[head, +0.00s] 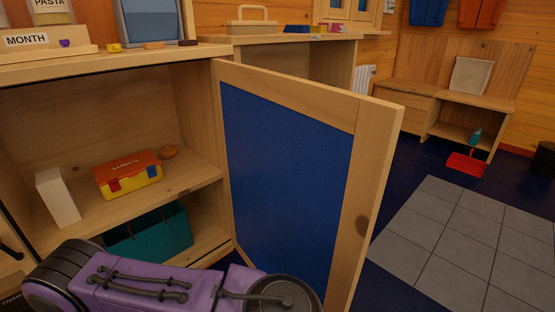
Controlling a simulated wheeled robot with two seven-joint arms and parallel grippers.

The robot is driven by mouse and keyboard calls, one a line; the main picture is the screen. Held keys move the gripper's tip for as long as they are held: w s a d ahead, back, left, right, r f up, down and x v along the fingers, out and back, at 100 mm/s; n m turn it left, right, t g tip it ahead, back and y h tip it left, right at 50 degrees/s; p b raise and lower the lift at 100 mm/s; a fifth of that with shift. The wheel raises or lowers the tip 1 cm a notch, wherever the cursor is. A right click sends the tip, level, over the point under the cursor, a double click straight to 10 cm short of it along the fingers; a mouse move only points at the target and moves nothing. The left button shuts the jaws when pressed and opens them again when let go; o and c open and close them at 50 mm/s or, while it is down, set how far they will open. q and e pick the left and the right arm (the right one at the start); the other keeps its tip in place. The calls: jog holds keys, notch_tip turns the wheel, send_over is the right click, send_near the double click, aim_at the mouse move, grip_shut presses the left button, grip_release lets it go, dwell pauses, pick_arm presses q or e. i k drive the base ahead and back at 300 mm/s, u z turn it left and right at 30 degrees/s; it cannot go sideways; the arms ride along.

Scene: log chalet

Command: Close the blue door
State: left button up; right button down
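The blue door (285,170) has a blue panel in a light wood frame. It stands open, hinged at the right side of a wooden cabinet (90,115), and swings out toward me. Its free edge is at the right, near the picture's middle. A teal bin (150,233) is below. My purple arm crosses the bottom, in front of the cabinet and the door's lower part. Neither gripper can be made out.
The cabinet top bears a MONTH block (40,42) and small coloured pieces. A wooden counter (290,38) stands behind the door. At the right are grey floor tiles (460,240), a red dustpan (467,162) and a low wooden bench (445,105).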

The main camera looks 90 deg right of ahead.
aim_at(306, 164)
jog(key=z, duration=0.05)
jog(key=k, duration=1.95)
jog(key=z, duration=1.45)
jog(key=i, duration=0.95)
jog(key=u, duration=0.65)
